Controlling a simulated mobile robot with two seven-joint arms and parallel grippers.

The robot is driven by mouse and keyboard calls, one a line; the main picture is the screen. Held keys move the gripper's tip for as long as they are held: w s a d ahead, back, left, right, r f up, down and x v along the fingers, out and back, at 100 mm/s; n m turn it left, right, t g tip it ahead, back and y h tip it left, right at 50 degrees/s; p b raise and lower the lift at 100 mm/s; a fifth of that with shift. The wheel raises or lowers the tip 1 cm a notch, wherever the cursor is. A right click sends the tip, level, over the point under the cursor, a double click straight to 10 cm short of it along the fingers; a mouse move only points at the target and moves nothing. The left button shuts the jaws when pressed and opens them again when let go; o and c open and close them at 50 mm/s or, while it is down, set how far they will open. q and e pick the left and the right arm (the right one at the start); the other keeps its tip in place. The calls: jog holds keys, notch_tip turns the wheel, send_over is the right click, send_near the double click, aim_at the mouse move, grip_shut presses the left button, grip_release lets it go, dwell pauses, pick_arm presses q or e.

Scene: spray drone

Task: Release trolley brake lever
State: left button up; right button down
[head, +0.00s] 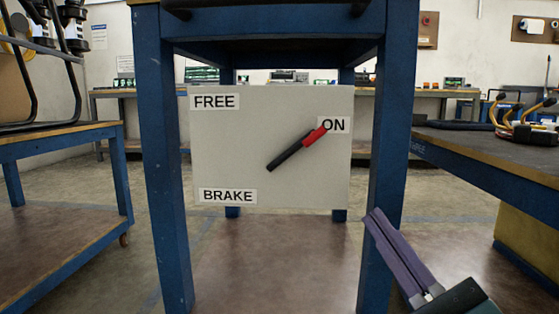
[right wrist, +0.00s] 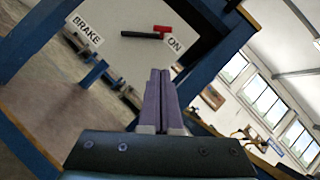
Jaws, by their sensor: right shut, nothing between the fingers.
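The brake lever (head: 290,152) is a black bar with a red end, mounted on a pale panel (head: 230,145). It slants up to the right, with its red end at the ON label (head: 335,125). The panel also carries a FREE label (head: 214,101) at top left and a BRAKE label (head: 228,196) at bottom left. My right gripper (head: 374,217) is shut and empty, below and right of the panel, apart from the lever. In the right wrist view the purple fingers (right wrist: 160,75) point up below the lever (right wrist: 146,34). My left gripper is not in view.
The trolley's blue legs (head: 168,170) stand on both sides of the panel; the right leg (head: 390,130) is close to my right gripper. A bench (head: 475,148) with yellow-handled items is at right, another table (head: 60,140) at left. The floor between is clear.

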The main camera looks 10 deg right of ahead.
aim_at(317, 139)
jog(key=shift+w+a+r+b, duration=0.3)
jog(key=shift+w+a+r, duration=0.25)
jog(key=shift+w+r, duration=0.75)
jog(key=shift+w+a+r+b, duration=0.45)
jog(key=shift+w+r, duration=0.4)
jog(key=shift+w, duration=0.8)
jog(key=shift+w+a+r+b, duration=0.2)
jog(key=shift+w+a+r, duration=0.4)
jog(key=shift+w+r, duration=0.7)
jog(key=shift+w+f, duration=0.2)
jog(key=shift+a+r+n+y+p, duration=0.1)
jog(key=shift+r+n+y+p, duration=0.25)
jog(key=shift+n+p, duration=0.3)
